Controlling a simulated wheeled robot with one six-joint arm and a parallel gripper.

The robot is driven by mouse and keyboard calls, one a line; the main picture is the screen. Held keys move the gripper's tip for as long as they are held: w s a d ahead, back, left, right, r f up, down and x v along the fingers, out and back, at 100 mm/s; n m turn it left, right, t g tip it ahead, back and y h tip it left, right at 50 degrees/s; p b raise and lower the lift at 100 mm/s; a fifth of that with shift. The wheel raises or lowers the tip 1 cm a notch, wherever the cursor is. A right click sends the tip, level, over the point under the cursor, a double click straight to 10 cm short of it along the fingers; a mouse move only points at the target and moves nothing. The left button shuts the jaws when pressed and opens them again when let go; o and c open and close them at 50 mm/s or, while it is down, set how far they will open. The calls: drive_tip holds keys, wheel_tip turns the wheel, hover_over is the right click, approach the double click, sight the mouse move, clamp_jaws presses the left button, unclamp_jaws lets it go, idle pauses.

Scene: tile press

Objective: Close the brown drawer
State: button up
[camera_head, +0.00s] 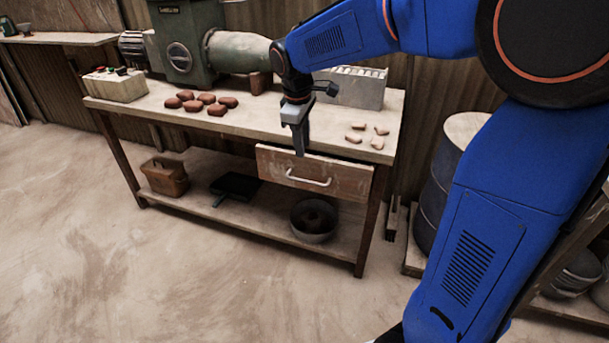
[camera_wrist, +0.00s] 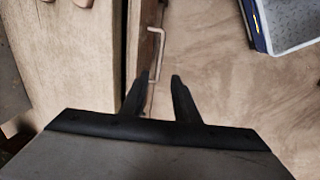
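The brown drawer (camera_head: 317,172) hangs under the right part of the workbench top and has a pale bar handle (camera_head: 308,180). Its front stands a little out from the bench edge. In the wrist view the drawer front (camera_wrist: 143,42) shows as a narrow strip beside a dark gap, with the handle (camera_wrist: 157,58) on its outer side. My gripper (camera_head: 300,153) points down at the drawer's top edge, left of the handle's middle in the head view. In the wrist view its two fingers (camera_wrist: 160,78) are apart and empty, near the handle's lower end. Contact cannot be told.
The workbench top (camera_head: 255,122) carries a green press (camera_head: 188,45), several reddish lumps (camera_head: 208,98), several pale pieces (camera_head: 355,138) and a grey block (camera_head: 360,90). The lower shelf holds a basket (camera_head: 164,178) and a bowl (camera_head: 313,220). Floor in front is clear.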

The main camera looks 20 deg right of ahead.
sight(306, 181)
drive_tip(key=f, duration=0.4)
drive_tip(key=w+d+f, duration=0.1)
drive_tip(key=f, duration=0.4)
drive_tip(key=w+f, duration=0.1)
drive_tip(key=f, duration=0.3)
drive_tip(key=shift+d+f, duration=0.3)
drive_tip(key=shift+f, duration=0.1)
drive_tip(key=shift+c, duration=0.3)
drive_tip(key=shift+w, duration=0.1)
clamp_jaws()
